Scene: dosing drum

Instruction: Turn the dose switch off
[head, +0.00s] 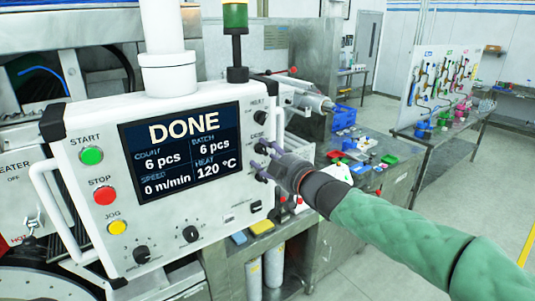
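The white control panel (72,140) fills the left half of the head view, with its screen (182,150) reading DONE, 6 pcs, 6 pcs, 0 m/min and 120 °C. A column of small dark switches runs down its right edge, and the upper switch (259,118) shows clear. My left gripper is out of view.
Green start (92,155), red stop (104,194) and yellow jog (118,228) buttons sit at the panel's left. Two black knobs (190,234) are below the screen. A side bench with a blue bin (343,118) stands behind my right arm. The floor at right is clear.

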